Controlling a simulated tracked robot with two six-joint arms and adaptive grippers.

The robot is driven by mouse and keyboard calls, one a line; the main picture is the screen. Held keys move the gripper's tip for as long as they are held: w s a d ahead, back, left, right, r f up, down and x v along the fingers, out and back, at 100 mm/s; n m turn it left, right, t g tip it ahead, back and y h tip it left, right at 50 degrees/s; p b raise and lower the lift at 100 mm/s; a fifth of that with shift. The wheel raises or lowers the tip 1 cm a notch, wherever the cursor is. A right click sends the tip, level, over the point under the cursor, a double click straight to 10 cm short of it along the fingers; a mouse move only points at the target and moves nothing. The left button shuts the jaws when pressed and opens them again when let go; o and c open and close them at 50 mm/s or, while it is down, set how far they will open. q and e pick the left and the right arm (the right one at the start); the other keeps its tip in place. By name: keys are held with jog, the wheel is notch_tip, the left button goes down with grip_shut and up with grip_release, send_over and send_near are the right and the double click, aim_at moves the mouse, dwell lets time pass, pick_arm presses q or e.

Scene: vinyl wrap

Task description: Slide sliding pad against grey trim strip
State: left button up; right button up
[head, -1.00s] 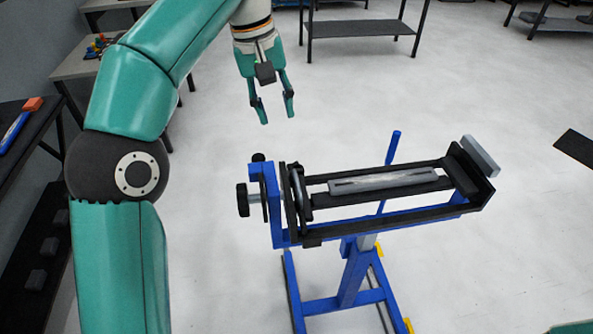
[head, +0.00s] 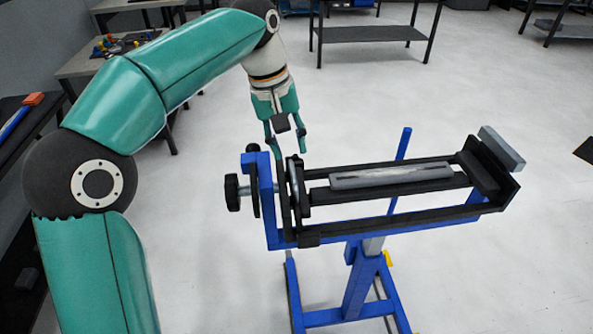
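The grey trim strip (head: 390,177) is a long pale bar with a dark slot, lying lengthwise along the black rails of a blue stand. A dark upright plate at the left end of the rails appears to be the sliding pad (head: 295,185); a clear gap separates it from the strip's left end. My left gripper (head: 288,149) points down with its two fingers apart and nothing between them. Its tips show just above the pad's top in the picture; whether they touch it I cannot tell. My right gripper is out of view.
A black knob (head: 232,193) sticks out at the stand's left end. A blue rod (head: 402,148) rises behind the rails. A grey block (head: 502,147) sits on the right end plate. Dark tables stand left and behind; the pale floor is open around the stand.

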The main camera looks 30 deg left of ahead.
aim_at(293, 172)
pick_arm(q)
jog(key=f, duration=0.3)
jog(key=shift+s+a+f, duration=0.1)
jog(key=shift+s+a, duration=0.1)
jog(key=shift+s, duration=0.2)
jog(key=f, duration=0.1)
jog(key=w+d+f, duration=0.1)
jog(key=shift+w+f+b, duration=0.1)
jog(key=shift+f+b, duration=0.2)
jog(key=shift+b, duration=0.05)
jog(key=shift+a, duration=0.1)
jog(key=shift+s, duration=0.25)
jog(key=shift+w, duration=0.15)
jog(key=shift+c, duration=1.3)
grip_shut()
